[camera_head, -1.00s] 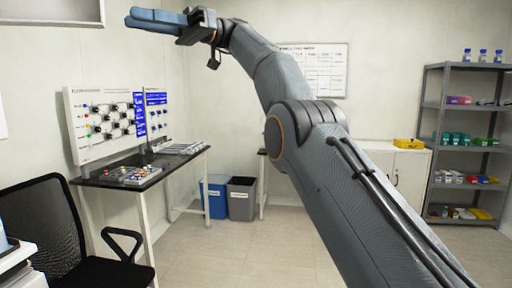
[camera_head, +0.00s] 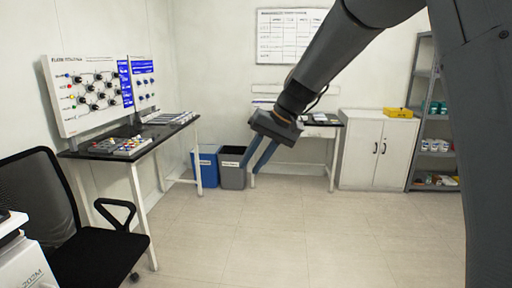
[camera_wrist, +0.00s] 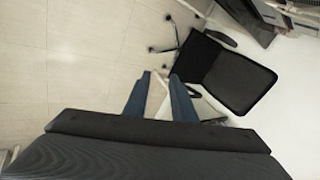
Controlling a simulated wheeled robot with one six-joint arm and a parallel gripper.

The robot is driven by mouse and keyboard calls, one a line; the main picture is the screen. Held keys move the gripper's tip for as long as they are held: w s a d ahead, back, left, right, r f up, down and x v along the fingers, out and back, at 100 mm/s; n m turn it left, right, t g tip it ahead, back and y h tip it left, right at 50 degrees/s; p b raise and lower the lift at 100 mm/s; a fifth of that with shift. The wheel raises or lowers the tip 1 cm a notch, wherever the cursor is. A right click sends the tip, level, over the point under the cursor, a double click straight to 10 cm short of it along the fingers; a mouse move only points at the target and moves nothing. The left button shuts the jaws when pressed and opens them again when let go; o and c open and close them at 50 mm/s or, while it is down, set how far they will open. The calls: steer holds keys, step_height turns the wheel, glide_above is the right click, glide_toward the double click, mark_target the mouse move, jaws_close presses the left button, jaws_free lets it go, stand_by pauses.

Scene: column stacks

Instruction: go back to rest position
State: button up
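My gripper (camera_head: 250,168) hangs from my folded arm in the middle of the head view, pointing down and slightly left. Its two blue fingers are apart with nothing between them. In the wrist view the fingers (camera_wrist: 160,76) also stand apart and empty, over the floor beside the black chair. My arm covers the upper right of the head view.
A black chair (camera_head: 40,200) stands at left by a dark desk (camera_head: 150,142) with a wiring panel. A blue bin (camera_head: 207,168) and a grey bin (camera_head: 232,172) stand behind. A white cabinet (camera_head: 375,155) and shelf (camera_head: 433,160) are at back right. The middle floor is clear.

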steer(key=s+d+f+h, duration=0.2)
steer(key=s+d+f, duration=0.3)
steer(key=s, duration=0.3)
steer(key=s+d+f+m+h, duration=0.1)
steer(key=s+d+f+h, duration=0.1)
steer(key=s+d+f, duration=0.4)
steer(key=s+d+f+h, duration=0.1)
steer(key=s+d+f, duration=0.4)
steer(key=s+d, duration=0.4)
steer(key=s, duration=0.3)
steer(key=shift+d+f+h, duration=0.2)
steer(key=shift+f+h, duration=0.1)
steer(key=shift+h, duration=0.1)
